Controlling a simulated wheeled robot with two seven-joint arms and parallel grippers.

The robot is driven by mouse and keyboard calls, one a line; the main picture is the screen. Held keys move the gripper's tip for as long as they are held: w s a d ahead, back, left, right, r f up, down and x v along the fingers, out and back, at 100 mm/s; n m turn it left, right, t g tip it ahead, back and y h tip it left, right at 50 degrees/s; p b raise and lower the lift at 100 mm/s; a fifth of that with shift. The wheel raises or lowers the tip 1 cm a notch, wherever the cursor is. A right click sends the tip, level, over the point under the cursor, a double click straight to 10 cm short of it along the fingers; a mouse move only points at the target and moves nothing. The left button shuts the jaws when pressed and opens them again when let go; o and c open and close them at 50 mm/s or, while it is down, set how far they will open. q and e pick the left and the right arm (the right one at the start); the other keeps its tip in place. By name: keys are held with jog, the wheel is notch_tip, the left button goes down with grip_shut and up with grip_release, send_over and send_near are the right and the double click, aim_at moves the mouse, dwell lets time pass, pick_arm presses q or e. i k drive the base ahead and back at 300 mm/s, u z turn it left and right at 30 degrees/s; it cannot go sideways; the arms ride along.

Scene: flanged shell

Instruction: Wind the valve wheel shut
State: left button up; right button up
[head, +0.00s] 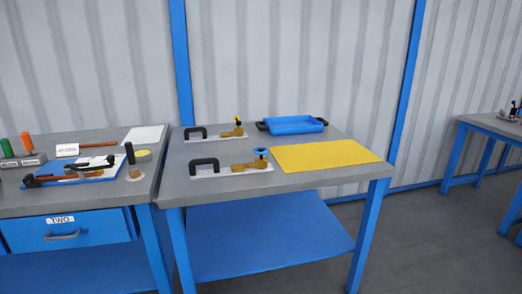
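A small blue valve wheel (261,151) sits on top of a brass valve body (252,164), mounted on a pale plate with a black handle (207,164), near the front of the middle table. Behind it stands a similar brass valve (236,132) with a yellow top (238,119) and its own black handle (196,132). How far either valve is turned cannot be told at this size. Neither of my grippers shows in the head view.
A yellow mat (325,155) lies right of the valves, and a blue tray (293,125) stands behind. The middle table (290,181) has a lower blue shelf (265,240). The left bench (70,195) holds tools and a drawer labelled TWO (62,230). Open floor (435,240) lies to the right.

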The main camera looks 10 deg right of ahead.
aim_at(261, 151)
jog(key=z, duration=1.8)
jog(key=i, duration=1.3)
jog(key=u, duration=1.6)
